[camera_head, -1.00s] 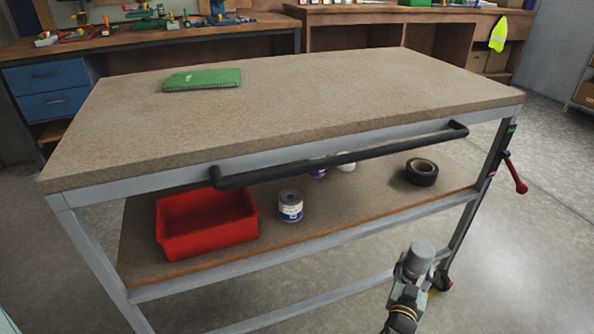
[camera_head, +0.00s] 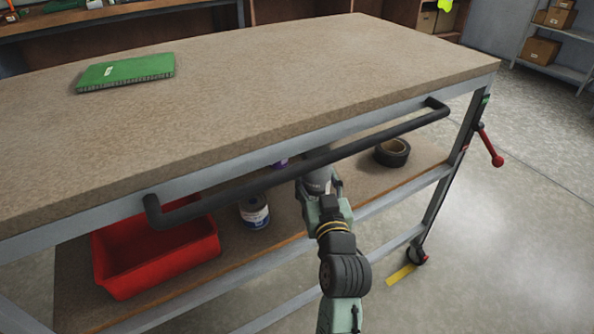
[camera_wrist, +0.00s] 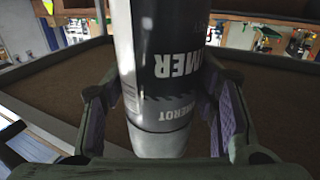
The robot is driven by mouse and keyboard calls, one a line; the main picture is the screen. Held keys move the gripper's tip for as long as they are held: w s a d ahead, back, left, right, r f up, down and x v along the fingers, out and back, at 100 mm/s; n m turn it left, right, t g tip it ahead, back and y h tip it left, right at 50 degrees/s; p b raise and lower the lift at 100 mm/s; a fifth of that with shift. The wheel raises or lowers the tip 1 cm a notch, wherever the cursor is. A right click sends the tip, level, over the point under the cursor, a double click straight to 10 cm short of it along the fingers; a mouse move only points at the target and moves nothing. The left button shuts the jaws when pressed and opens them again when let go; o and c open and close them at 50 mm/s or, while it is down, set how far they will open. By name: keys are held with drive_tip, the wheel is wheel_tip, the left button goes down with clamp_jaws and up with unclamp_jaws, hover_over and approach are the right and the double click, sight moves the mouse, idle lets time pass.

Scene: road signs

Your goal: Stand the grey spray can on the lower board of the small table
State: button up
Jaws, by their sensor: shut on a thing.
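The grey spray can (camera_wrist: 158,75) fills the middle of the wrist view, with "PRIMER"-like lettering that appears upside down. My gripper (camera_wrist: 160,110) is shut on it, one finger pad on each side. In the head view my gripper (camera_head: 322,192) reaches in at the small table's front, under the black handle bar, with part of the can (camera_head: 316,181) showing at its tip. The lower board (camera_head: 290,222) of the small table lies beneath. I cannot tell whether the can touches the board.
On the lower board stand a red bin (camera_head: 160,255) and a white-and-blue tin (camera_head: 254,212) left of my gripper, and a black tape roll (camera_head: 391,152) to the right. The black handle bar (camera_head: 400,125) and top board (camera_head: 250,90) lie above. A purple item (camera_head: 281,163) is mostly hidden.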

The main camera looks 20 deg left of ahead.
drive_tip(key=w+a+f+p, duration=0.2)
drive_tip(key=w+a+f, duration=0.2)
drive_tip(key=w, duration=0.5)
drive_tip(key=shift+a, duration=1.35)
drive_tip(key=shift+f, duration=0.2)
drive_tip(key=o, duration=1.5)
